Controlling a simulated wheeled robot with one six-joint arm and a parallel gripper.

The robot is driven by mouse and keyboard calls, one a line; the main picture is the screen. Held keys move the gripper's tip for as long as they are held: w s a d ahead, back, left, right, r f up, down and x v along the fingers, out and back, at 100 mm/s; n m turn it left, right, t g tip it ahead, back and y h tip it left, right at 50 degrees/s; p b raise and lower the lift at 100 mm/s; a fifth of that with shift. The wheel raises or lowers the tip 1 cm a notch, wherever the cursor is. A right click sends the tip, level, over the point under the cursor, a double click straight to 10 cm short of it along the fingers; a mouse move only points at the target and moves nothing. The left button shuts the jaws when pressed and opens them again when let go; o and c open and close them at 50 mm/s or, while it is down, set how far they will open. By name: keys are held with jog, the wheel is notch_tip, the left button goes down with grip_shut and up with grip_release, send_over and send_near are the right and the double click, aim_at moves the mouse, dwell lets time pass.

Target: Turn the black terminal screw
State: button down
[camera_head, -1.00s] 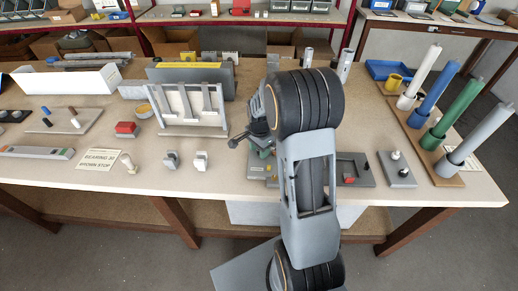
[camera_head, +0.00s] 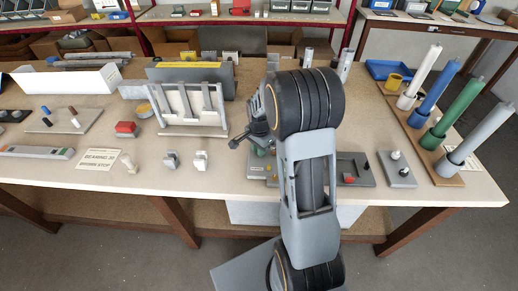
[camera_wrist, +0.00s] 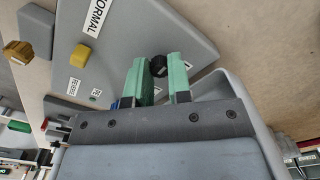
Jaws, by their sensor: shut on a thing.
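The black terminal screw (camera_wrist: 159,66) is a small dark knob on a grey plate (camera_wrist: 190,30) in the wrist view. My gripper (camera_wrist: 159,72) has green fingers, one on each side of the screw, and is shut on it. The screw's lower part is hidden by the fingers. A white label reading "NORMAL" and a yellow block (camera_wrist: 80,55) are on the same plate. In the head view my arm covers the screw and most of the gripper.
A brown-gold knob (camera_wrist: 18,51) stands left of the plate in the wrist view. In the head view, a white rack (camera_head: 192,108) stands left of my arm. A small grey block with knobs (camera_head: 397,172) and several coloured posts (camera_head: 430,98) stand to the right.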

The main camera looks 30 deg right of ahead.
jog(key=n, duration=0.3)
jog(key=shift+w+n+b, duration=0.1)
jog(key=shift+n+b, duration=0.3)
jog(key=n, duration=0.4)
jog(key=shift+n+b, duration=0.3)
jog(key=shift+b, duration=0.05)
jog(key=n, duration=0.4)
jog(key=shift+r+n+b, duration=0.1)
jog(key=shift+n+b, duration=0.2)
jog(key=n, duration=0.8)
jog(key=shift+b, duration=0.4)
jog(key=n, duration=0.4)
jog(key=shift+n, duration=0.3)
jog(key=n, duration=0.3)
jog(key=shift+n, duration=0.3)
jog(key=shift+n+b, duration=0.35)
jog(key=shift+n, duration=1.45)
